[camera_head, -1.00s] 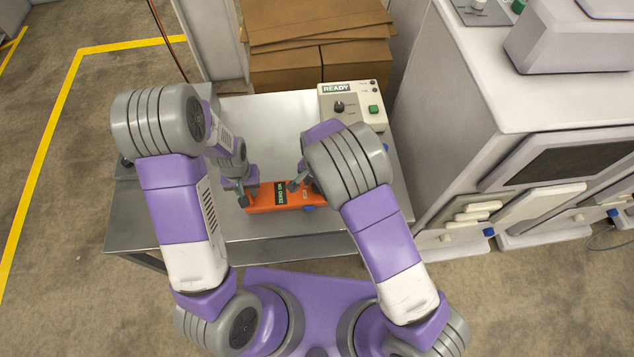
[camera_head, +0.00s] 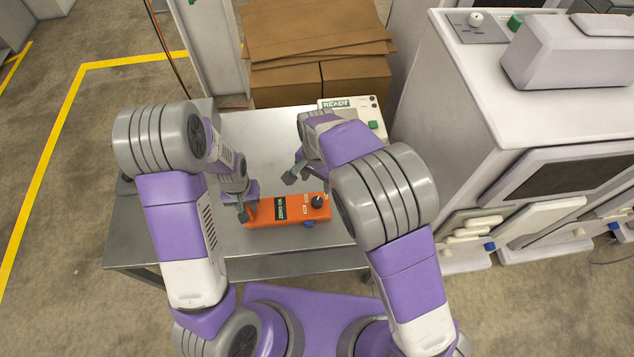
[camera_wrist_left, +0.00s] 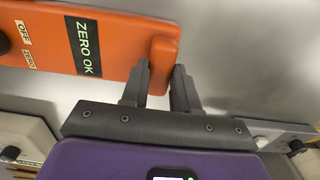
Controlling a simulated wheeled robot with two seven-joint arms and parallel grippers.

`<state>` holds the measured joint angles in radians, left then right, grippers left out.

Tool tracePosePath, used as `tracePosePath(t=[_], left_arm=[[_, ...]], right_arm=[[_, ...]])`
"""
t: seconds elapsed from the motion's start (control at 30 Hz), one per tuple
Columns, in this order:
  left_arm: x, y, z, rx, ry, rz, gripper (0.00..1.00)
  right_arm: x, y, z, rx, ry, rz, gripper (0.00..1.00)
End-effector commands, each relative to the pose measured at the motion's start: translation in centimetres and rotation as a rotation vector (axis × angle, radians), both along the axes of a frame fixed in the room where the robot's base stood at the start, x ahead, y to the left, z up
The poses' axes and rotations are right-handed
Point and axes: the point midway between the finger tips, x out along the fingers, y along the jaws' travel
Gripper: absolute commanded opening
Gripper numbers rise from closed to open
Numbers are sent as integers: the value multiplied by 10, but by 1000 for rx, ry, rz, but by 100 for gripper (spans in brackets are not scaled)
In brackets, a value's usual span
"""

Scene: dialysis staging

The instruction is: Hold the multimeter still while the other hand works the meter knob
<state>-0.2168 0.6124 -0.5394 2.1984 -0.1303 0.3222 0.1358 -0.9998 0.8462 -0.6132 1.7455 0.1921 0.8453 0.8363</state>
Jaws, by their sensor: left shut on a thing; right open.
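The orange multimeter (camera_head: 266,212) lies on the steel table, its display reading "ZERO OK". Its black meter knob (camera_head: 317,202) is at the right end, with small labels around it; in the left wrist view a label reads "OFF". My left gripper (camera_head: 247,212) is shut on the meter's left end; in the left wrist view its fingers (camera_wrist_left: 160,85) straddle the narrow orange end of the multimeter (camera_wrist_left: 110,45). My right gripper (camera_head: 297,175) is open and empty, above and behind the meter, apart from the knob.
A pale box with a "READY" display (camera_head: 338,104) stands at the table's back right, partly hidden by my right arm. Cardboard boxes (camera_head: 320,80) are stacked behind the steel table (camera_head: 290,265). A large white machine (camera_head: 480,110) stands to the right.

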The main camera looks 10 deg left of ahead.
Motion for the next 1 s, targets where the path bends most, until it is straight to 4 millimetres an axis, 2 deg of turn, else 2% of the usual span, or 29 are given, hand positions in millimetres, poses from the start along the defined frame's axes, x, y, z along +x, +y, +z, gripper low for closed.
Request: tracePosePath(t=[0.33, 0.37, 0.53, 0.73, 0.8, 0.83, 1.0], left_arm=[[0, 0, 0, 0, 0, 0, 0], [0, 0, 0, 0, 0, 0, 34], [0, 0, 0, 0, 0, 0, 59], [0, 0, 0, 0, 0, 0, 59], [0, 0, 0, 0, 0, 0, 70], [0, 0, 0, 0, 0, 0, 72], [0, 0, 0, 0, 0, 0, 72]], right_arm=[[0, 0, 1, 0, 0, 0, 61], [0, 0, 1, 0, 0, 0, 61], [0, 0, 0, 0, 0, 0, 61], [0, 0, 0, 0, 0, 0, 61], [0, 0, 0, 0, 0, 0, 61], [0, 0, 0, 0, 0, 0, 61], [0, 0, 0, 0, 0, 0, 61]])
